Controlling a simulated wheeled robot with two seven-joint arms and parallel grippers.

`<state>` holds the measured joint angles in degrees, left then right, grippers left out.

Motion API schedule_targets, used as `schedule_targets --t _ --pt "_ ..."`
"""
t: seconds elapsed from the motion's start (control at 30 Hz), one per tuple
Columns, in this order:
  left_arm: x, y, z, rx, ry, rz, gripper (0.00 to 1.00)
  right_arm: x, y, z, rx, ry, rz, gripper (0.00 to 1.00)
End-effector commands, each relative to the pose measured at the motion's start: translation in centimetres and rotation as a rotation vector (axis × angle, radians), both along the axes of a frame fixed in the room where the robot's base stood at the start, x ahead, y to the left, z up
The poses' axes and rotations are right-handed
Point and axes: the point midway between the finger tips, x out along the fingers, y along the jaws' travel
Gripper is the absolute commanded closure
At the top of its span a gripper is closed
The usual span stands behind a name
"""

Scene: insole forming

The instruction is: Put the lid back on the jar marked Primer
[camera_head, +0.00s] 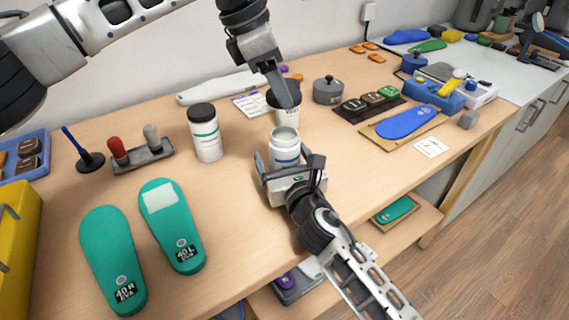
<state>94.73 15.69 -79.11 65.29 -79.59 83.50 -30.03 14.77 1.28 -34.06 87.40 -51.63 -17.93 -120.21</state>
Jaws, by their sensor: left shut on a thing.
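An open white jar (284,152) with a blue label band stands upright near the table's middle, its pale mouth facing up. The label is too small to read. My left gripper (283,97) comes down from above, just behind the open jar. It is shut on a dark lid (272,98), largely hidden by the fingers. A second white jar (287,118) stands behind, its top hidden by the lid and gripper. My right gripper (290,178) reaches in from the front, its fingers on both sides of the open jar; whether they press on it I cannot tell.
A white jar with a black lid (205,132) stands left of the open jar. A grey lidded pot (327,90) stands at the right. Green insoles (112,255) lie front left, a tool stand (142,157) behind them. A blue insole (407,122) lies right.

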Motion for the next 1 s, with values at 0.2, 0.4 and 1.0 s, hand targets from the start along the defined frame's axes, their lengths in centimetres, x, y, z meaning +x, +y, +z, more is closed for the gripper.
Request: schedule_targets --t 0.2,0.4,1.0 --pt "0.0 0.0 0.0 0.000 0.000 0.000 0.67 0.5 0.3 0.0 0.000 0.000 0.002 0.20" --pt "0.0 0.0 0.0 0.000 0.000 0.000 0.67 0.5 0.2 0.0 0.000 0.000 0.001 0.25" --pt "0.0 0.0 -3.8 -0.005 0.004 0.000 0.67 0.5 0.2 0.0 0.000 0.000 0.001 0.86"
